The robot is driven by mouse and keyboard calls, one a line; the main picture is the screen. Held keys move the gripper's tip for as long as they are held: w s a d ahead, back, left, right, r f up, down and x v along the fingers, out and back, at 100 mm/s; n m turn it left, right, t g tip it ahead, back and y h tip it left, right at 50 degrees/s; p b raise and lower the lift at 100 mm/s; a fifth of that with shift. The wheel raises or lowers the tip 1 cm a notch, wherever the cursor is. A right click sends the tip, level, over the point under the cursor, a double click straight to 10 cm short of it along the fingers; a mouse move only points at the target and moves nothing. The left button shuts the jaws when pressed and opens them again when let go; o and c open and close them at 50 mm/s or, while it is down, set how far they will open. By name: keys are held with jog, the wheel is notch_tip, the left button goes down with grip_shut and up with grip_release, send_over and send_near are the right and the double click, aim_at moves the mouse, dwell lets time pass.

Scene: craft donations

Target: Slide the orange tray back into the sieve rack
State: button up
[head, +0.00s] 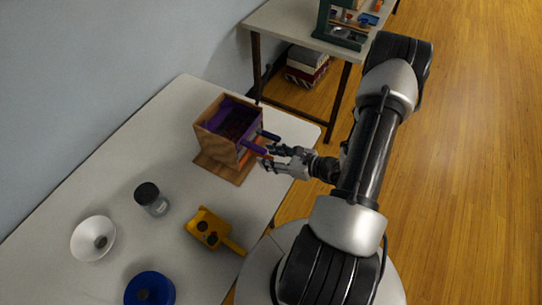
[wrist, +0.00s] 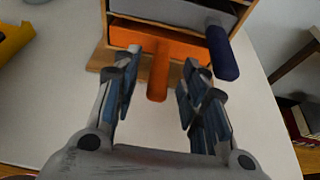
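The wooden sieve rack (head: 228,142) stands on the white table. In the wrist view, the orange tray (wrist: 150,37) sits in the rack's lowest visible slot, with its orange handle (wrist: 158,78) pointing toward me. How far its front stands out of the rack is hard to tell. A grey tray (wrist: 178,10) with a dark blue handle (wrist: 221,52) sits just above it. A purple tray (head: 232,113) shows at the rack's top. My gripper (wrist: 161,64) is open, its fingers on either side of the orange handle with gaps visible; it also shows beside the rack (head: 267,158).
A yellow handled piece with dark spots (head: 208,228), a black-lidded jar (head: 152,199), a white bowl-like piece (head: 88,232) and a blue round piece (head: 150,288) stand on the near table (head: 130,140). Another table (head: 283,25) is behind. The dark blue handle sticks out close to my right finger.

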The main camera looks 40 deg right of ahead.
jog(key=shift+s+d+r, duration=0.2)
jog(key=shift+s+d, duration=0.05)
jog(key=shift+s, duration=0.2)
jog(key=s+d, duration=0.5)
jog(key=s, duration=0.8)
jog(key=w+a+r+n+g, duration=0.45)
jog(key=a+r+n, duration=0.25)
jog(key=r+n, duration=0.3)
jog(key=w+a+r+n+g, duration=0.3)
jog(key=a+r+n+g, duration=0.3)
jog(key=r+n, duration=0.3)
jog(key=s+a+r+n+t+h, duration=0.2)
jog(key=s+a+r+n+h, duration=0.3)
jog(key=s+a+r+n, duration=0.3)
jog(key=shift+s+a+r+n, duration=0.2)
jog(key=shift+a+r+n, duration=1.1)
jog(key=shift+r+n, duration=0.9)
jog(key=shift+t, duration=0.25)
